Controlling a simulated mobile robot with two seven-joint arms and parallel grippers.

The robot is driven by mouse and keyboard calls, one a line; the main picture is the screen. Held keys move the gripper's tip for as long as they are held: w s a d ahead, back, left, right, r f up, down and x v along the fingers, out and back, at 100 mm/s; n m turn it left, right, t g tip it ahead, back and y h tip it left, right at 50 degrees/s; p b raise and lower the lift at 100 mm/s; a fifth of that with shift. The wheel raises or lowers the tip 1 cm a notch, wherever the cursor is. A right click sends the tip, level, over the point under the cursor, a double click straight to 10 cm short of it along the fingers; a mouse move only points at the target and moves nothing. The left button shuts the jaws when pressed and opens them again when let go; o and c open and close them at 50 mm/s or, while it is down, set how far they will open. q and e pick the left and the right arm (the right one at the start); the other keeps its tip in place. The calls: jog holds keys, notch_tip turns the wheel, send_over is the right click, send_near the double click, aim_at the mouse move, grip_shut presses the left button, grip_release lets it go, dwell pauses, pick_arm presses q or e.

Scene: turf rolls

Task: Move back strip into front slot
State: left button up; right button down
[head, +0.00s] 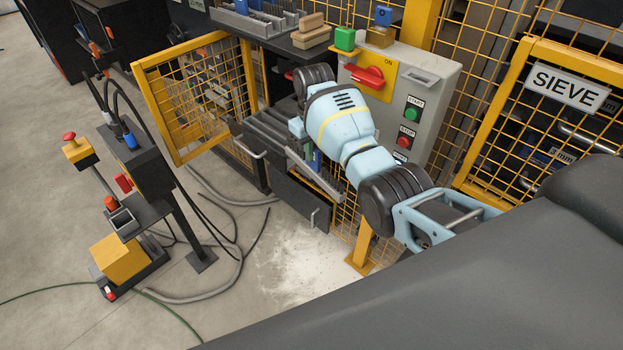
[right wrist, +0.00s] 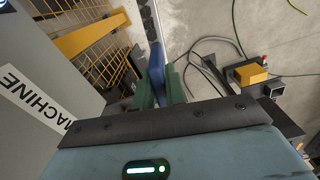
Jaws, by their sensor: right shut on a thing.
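In the right wrist view, my right gripper (right wrist: 160,88) has two green fingers shut on a blue strip (right wrist: 156,62). The strip stands up between the fingers and its far end points away from the camera. In the head view, my light blue right arm comes in from the right. The gripper (head: 312,158) shows only in part below the arm, with a little of the blue strip (head: 317,160). A grey slotted rack (head: 252,27) lies on the bench at the top, with blue pieces in it. I cannot tell which slot is which. My left gripper is not in view.
A grey control box (head: 432,85) with a red handle (head: 368,77) stands right of my arm. An open yellow mesh gate (head: 200,95) stands to the left. A post with a dark box (head: 150,160) and loose cables stands on the floor. Wooden blocks (head: 310,35) lie beside the rack.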

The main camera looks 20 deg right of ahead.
jog(key=shift+m, duration=0.5)
jog(key=r, duration=0.2)
jog(key=w+r, duration=0.1)
jog(key=r, duration=0.5)
jog(key=shift+w, duration=0.15)
jog(key=s+a+r, duration=0.4)
jog(key=s+a, duration=0.1)
jog(key=s, duration=0.4)
jog(key=s+f+m, duration=0.1)
jog(key=s+f, duration=0.1)
jog(key=s, duration=0.5)
jog(key=s+f, duration=0.2)
jog(key=s, duration=0.4)
jog(key=shift+s+d+f+m, duration=0.3)
jog(key=shift+s+d+m, duration=0.05)
jog(key=shift+d+m, duration=0.1)
